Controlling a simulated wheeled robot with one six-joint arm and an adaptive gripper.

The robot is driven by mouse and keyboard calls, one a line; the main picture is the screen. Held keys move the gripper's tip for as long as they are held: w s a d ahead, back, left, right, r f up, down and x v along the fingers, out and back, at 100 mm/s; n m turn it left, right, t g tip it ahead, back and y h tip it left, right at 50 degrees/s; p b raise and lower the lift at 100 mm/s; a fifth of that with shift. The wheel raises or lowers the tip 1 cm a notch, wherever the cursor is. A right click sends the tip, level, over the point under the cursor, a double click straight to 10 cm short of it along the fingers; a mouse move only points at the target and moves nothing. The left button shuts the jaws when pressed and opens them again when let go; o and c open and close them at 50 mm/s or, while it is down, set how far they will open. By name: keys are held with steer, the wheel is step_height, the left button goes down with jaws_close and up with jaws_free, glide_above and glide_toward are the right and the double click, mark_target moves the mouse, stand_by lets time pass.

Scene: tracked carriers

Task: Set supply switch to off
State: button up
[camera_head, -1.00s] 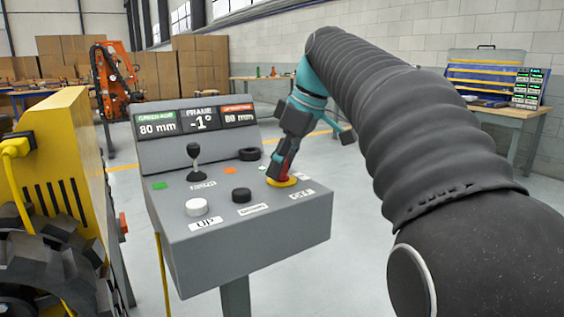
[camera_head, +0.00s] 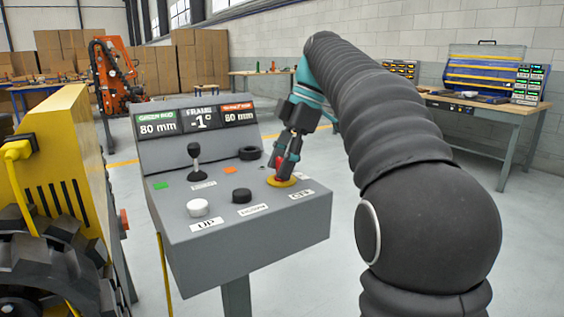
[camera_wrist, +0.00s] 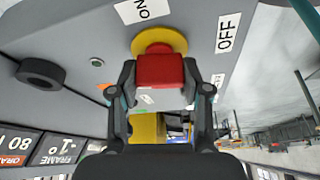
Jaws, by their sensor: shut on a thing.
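The supply switch (camera_wrist: 160,70) is a red handle on a yellow round base (camera_wrist: 159,40). It stands at the right side of the grey console top. In the wrist view an ON label lies to its upper left and an OFF label (camera_wrist: 228,32) to its right. My gripper (camera_wrist: 160,80) has its two fingers on either side of the red handle and is shut on it. In the head view my gripper (camera_head: 284,176) reaches down onto the switch from above, hiding much of the red part. The yellow base (camera_head: 281,182) shows below the fingers.
The grey console (camera_head: 240,238) also carries a joystick (camera_head: 196,165), a white UP button (camera_head: 197,207), a black button (camera_head: 241,195) and a black ring-like knob (camera_head: 249,153). Its display (camera_head: 199,119) reads 80 mm, -1° and 80 mm. A yellow tracked machine (camera_head: 70,160) stands at the left.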

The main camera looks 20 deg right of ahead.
steer(key=shift+n+g, duration=0.4)
steer(key=shift+n, duration=0.7)
steer(key=o, duration=1.2)
steer(key=shift+c, duration=0.2)
